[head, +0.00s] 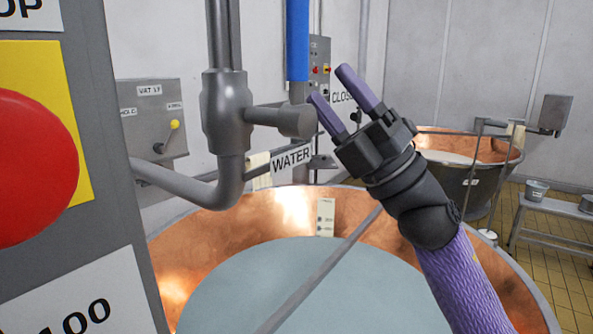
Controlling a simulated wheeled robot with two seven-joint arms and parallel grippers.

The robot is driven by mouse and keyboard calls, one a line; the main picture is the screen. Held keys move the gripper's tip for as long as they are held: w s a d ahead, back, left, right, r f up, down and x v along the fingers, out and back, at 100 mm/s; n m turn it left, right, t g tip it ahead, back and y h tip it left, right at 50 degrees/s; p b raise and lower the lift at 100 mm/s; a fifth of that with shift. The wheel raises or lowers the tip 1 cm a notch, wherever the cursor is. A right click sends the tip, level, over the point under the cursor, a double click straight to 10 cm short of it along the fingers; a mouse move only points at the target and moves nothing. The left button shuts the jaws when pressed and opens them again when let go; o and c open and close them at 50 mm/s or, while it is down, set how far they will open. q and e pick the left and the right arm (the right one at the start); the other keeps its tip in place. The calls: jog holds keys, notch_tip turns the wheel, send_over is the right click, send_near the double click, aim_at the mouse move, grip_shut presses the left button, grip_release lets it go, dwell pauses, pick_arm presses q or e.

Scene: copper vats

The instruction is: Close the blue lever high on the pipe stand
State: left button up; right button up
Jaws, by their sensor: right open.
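The blue lever (297,40) stands upright at the top of the head view, its upper end cut off by the picture edge. Its lower end meets a grey stem beside the valve (228,112) on the grey pipe. My right gripper (328,84) is open and empty, just right of the lever's lower end, fingers pointing up and left. One finger is close to the lever in the picture; I cannot tell whether they touch. A "WATER" label (291,158) hangs below the valve, and a partly hidden "CLOSE" label (342,97) shows behind the fingers. My left gripper is out of view.
A grey panel with a big red button (35,168) fills the left side. A copper vat (185,240) of pale liquid lies below, crossed by a grey bar (318,275). A second vat (460,180) and a bench (555,207) stand at the right. Control boxes are behind.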

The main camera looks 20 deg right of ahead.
jog(key=s+d+r+n+g+h, duration=0.1)
jog(key=s+r+n+g+h, duration=0.35)
jog(key=n, duration=0.45)
jog(key=s+d+r+n+g+h, duration=0.1)
jog(key=s+d+r+n+g, duration=0.15)
jog(key=s+n+g, duration=0.45)
jog(key=n+p, duration=0.1)
jog(key=p, duration=0.1)
send_over(296, 108)
jog(key=shift+w+d+r+y, duration=0.1)
jog(key=shift+w+r+y, duration=0.15)
jog(key=shift+w+r, duration=0.2)
grip_shut()
